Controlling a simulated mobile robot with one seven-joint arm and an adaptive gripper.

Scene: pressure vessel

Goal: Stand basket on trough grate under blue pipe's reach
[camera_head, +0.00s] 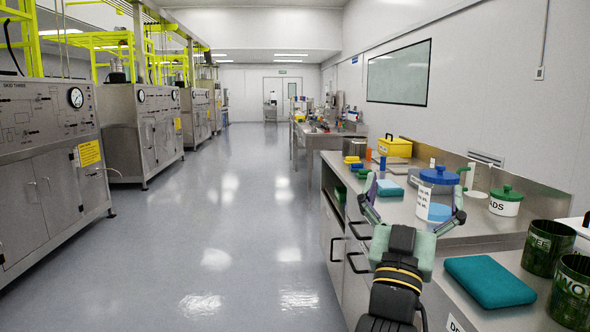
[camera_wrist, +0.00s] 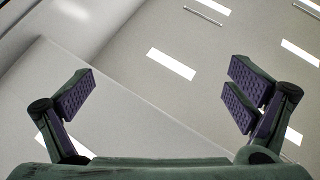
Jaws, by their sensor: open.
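My gripper (camera_head: 415,188) is raised beside and above the right-hand counter in the head view, its two fingers spread apart. The wrist view also shows my gripper (camera_wrist: 160,80) open, with nothing between its fingers and only ceiling and wall beyond. In the head view the fingers overlap a clear container with a blue lid (camera_head: 439,176) standing behind them on the counter; I cannot tell any contact. I cannot make out a basket, a trough grate or a blue pipe in either view.
The steel counter (camera_head: 400,205) holds a teal folded pad (camera_head: 489,281), dark green cans (camera_head: 546,245), a white tub with green lid (camera_head: 505,201) and a yellow box (camera_head: 395,147). Steel skid cabinets (camera_head: 145,130) line the left. The grey floor (camera_head: 225,220) between is clear.

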